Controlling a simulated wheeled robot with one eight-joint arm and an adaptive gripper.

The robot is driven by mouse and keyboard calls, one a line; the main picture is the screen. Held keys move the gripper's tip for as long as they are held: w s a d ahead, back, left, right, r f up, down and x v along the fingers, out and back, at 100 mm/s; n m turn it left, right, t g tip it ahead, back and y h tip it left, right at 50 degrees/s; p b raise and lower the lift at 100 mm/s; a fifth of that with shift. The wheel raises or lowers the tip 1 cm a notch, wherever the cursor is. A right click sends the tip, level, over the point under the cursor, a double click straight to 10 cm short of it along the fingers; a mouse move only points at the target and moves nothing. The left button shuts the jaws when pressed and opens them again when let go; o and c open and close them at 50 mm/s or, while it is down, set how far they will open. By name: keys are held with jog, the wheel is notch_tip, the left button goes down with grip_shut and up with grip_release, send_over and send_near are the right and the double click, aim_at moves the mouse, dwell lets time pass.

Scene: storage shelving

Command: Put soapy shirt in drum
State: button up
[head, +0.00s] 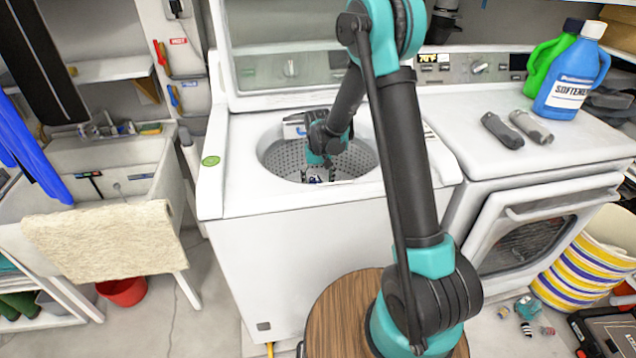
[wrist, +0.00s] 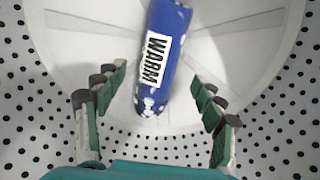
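A blue rolled bundle (wrist: 162,55) with a white label reading "WARM" and white speckles lies on the drum floor in the wrist view; it may be the soapy shirt. A bit of it shows between my gripper's fingers in the head view (head: 315,179). The open washer drum (head: 282,158) has a perforated grey wall, and its holes surround the bundle in the wrist view (wrist: 38,115). My gripper (wrist: 158,82) reaches down inside the drum. Its green-padded fingers are spread, with visible gaps on both sides of the bundle. In the head view, my arm partly hides the drum.
The washer's raised lid (head: 285,50) stands behind the drum. At right is a dryer (head: 520,160) with a blue softener bottle (head: 573,80) and two grey objects on top. At left is a sink (head: 100,165) with a beige towel (head: 105,240). A round wooden stool (head: 335,315) stands in front.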

jog(key=shift+r, duration=0.1)
notch_tip(320, 180, up, 13)
dwell(0.7)
jog(key=shift+s, duration=0.1)
